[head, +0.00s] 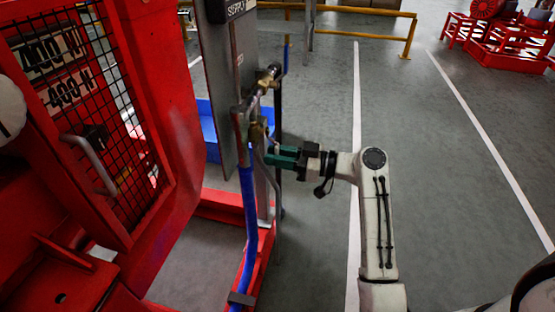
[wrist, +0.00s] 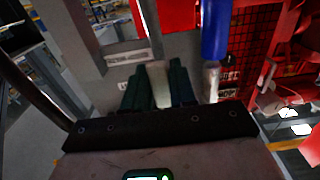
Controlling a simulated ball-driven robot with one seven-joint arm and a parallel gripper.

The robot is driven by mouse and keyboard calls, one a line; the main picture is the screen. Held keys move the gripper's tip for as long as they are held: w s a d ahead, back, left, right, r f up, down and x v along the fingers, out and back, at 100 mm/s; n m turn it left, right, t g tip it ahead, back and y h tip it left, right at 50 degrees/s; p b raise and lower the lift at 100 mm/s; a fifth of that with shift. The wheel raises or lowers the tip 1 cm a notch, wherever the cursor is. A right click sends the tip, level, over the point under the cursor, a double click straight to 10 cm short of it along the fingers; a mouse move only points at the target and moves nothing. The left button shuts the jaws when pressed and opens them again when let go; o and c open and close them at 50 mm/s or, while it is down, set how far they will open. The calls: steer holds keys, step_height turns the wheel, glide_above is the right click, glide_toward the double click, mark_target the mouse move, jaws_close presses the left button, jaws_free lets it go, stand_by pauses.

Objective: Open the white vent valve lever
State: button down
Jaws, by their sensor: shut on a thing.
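My gripper (head: 272,157) reaches in from the right to the pipework beside the grey panel. Its green fingers also show in the wrist view (wrist: 158,72), closed on a pale, whitish strip, which I take to be the white vent valve lever (wrist: 160,88). In the head view the fingers largely hide the lever, and its angle cannot be told. Brass valve fittings (head: 257,132) sit just above and left of the fingertips. The valve body itself is not clear in the wrist view.
A blue hose (head: 248,215) runs down just left of the gripper; it also shows in the wrist view (wrist: 215,30). The grey panel (head: 216,75) stands behind the pipes. A red mesh guard (head: 120,120) fills the left.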

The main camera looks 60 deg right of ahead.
steer(key=shift+f, duration=0.1)
steer(key=c, duration=1)
jaws_free()
steer(key=shift+d, duration=0.1)
steer(key=p+v, duration=0.3)
steer(key=v, duration=0.7)
steer(key=shift+s, duration=0.4)
